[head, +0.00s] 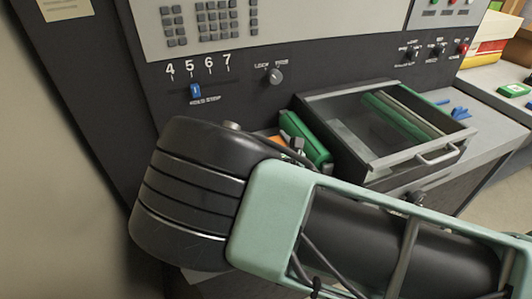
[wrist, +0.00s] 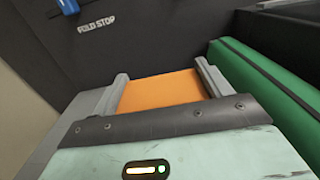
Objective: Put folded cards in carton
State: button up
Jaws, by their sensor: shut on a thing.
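My gripper (wrist: 162,78) has its two grey fingers on either side of a flat orange piece (wrist: 160,92), shut on it. The piece looks like a folded card, but its folds do not show. In the head view my arm hides the gripper and most of this area; only a bit of orange (head: 272,139) shows beside the green block. I cannot make out with certainty which thing is the carton; a red, white and yellow box-like stack (head: 490,42) stands at the far right.
A green block (head: 305,140) lies close to the right of my gripper; it also shows in the wrist view (wrist: 265,100). The dark control panel (head: 240,75) rises behind. A glass-lidded tray (head: 440,158) with a handle stands to the right. Small blue pieces (head: 460,113) lie on the grey bench.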

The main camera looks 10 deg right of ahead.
jog(key=shift+f, duration=1.95)
jog(key=shift+f, duration=0.15)
jog(key=o, duration=1.1)
jog(key=shift+o, duration=0.2)
